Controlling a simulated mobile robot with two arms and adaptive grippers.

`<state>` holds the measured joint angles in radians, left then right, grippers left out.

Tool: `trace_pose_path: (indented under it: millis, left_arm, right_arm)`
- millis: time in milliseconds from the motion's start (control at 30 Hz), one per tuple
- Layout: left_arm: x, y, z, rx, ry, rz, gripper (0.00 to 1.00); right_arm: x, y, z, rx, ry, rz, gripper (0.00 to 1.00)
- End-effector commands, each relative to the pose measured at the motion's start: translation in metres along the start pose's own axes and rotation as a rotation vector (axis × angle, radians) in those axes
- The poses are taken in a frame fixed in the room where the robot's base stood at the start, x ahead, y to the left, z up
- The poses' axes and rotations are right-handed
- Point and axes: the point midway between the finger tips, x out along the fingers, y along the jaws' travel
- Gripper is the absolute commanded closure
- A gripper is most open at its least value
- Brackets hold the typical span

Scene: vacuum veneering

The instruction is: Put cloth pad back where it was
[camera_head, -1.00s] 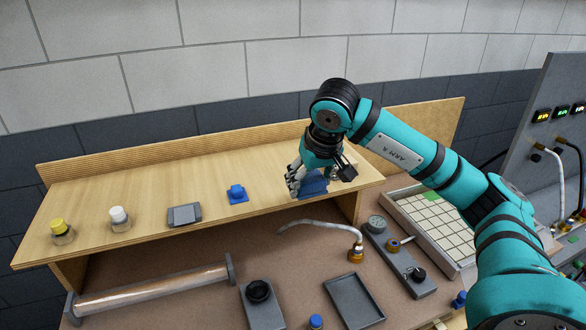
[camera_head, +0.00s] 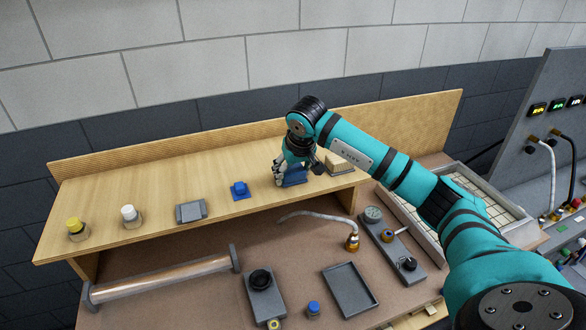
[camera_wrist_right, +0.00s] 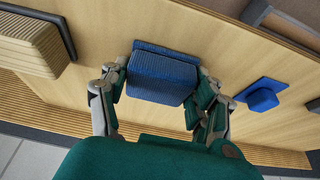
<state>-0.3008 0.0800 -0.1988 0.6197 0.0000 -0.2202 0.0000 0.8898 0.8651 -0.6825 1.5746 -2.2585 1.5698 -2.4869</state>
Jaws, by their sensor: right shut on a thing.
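The cloth pad (camera_head: 295,178) is a blue, ribbed block near the right part of the wooden shelf. My right gripper (camera_head: 284,174) is shut on it, with one finger on each side. In the right wrist view the pad (camera_wrist_right: 162,78) sits between the fingertips (camera_wrist_right: 160,92). A flat blue strip shows along its far edge. The pad is at or just above the shelf top; I cannot tell whether it touches. My left gripper is not in view.
On the wooden shelf (camera_head: 140,196), a blue knobbed piece (camera_head: 240,190) stands left of the pad and a tan ribbed block (camera_head: 340,163) right of it. A grey block (camera_head: 191,212) and two capped jars stand further left. A bent tube (camera_head: 315,220) lies below.

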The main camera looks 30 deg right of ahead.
Motion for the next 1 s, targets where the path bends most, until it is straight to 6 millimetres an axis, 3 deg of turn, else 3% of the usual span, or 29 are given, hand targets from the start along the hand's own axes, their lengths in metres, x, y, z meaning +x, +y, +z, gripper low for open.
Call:
trace_pose_path:
  millis: [267, 300, 433, 767, 833, 1000]
  left_arm:
    - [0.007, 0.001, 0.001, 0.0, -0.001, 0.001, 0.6]
    - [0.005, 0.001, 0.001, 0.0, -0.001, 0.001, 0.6]
    - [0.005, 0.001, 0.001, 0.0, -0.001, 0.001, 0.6]
    - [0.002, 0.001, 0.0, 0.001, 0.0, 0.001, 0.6]
    - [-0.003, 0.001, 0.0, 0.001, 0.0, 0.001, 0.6]
    - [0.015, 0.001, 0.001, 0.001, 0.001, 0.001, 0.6]
  right_arm:
    - [0.006, 0.0, 0.003, 0.001, 0.0, 0.0, 0.62]
    - [0.005, 0.0, 0.002, 0.001, -0.001, 0.0, 0.31]
    - [0.005, 0.0, 0.003, 0.0, -0.002, 0.0, 0.14]
    - [0.002, 0.0, 0.001, 0.0, -0.001, -0.001, 0.13]
    - [-0.004, 0.0, -0.001, 0.0, -0.001, -0.001, 0.13]
    - [-0.029, 0.0, 0.0, -0.002, 0.007, 0.0, 0.13]
